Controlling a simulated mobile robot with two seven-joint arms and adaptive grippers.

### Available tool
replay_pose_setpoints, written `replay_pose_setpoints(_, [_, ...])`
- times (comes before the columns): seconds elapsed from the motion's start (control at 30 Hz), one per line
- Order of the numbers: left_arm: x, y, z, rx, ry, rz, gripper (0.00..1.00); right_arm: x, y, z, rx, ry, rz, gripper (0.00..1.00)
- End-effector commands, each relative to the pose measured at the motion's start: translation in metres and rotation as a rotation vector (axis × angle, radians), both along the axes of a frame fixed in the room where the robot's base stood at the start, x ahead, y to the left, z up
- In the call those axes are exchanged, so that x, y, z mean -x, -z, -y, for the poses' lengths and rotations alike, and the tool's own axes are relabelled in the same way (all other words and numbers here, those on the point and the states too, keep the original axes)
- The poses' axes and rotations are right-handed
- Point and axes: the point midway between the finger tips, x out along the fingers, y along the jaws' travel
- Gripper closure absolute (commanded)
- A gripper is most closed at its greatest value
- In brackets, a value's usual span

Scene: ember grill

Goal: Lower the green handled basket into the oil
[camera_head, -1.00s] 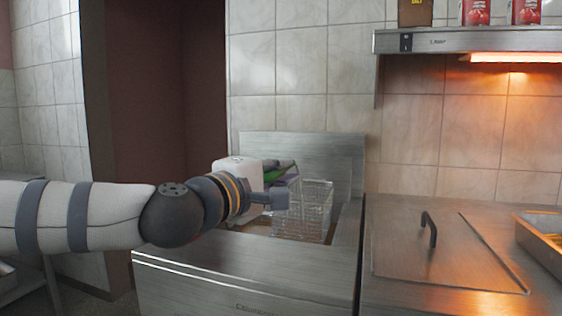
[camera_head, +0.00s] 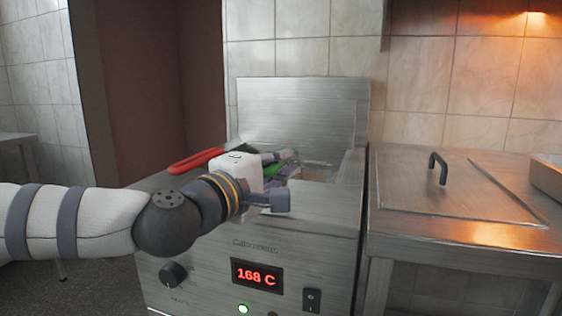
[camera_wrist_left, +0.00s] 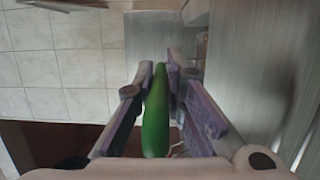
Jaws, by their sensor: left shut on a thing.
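The green handle (camera_head: 284,170) of the basket shows between the fingers of my left gripper (camera_head: 284,164), above the fryer. In the left wrist view the green handle (camera_wrist_left: 156,122) runs lengthwise between the two purple-padded fingers, and the gripper (camera_wrist_left: 160,95) is shut on it. The basket's wire body is mostly hidden behind the fryer's front rim and my gripper. The fryer (camera_head: 300,100) is steel with an open well; only a small part of the well (camera_head: 318,171) shows, and I cannot make out the oil level. My right gripper is not in view.
A red handle (camera_head: 195,161) lies left of my gripper, at the fryer's left side. On the right is a steel counter with a black-handled lid (camera_head: 440,190).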

Motion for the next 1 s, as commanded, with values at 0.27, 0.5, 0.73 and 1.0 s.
replay_pose_setpoints(0.27, [0.000,-0.001,0.000,0.000,-0.001,0.004,1.00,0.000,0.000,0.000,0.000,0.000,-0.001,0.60])
replay_pose_setpoints(0.5, [0.000,0.006,0.000,0.000,-0.001,0.002,1.00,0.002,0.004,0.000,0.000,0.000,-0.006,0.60])
replay_pose_setpoints(0.73, [0.000,0.012,0.000,0.000,-0.001,0.002,1.00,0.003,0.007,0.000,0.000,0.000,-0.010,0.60])
replay_pose_setpoints(1.0, [0.000,0.013,0.000,0.000,-0.001,0.002,0.65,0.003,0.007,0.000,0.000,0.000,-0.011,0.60])
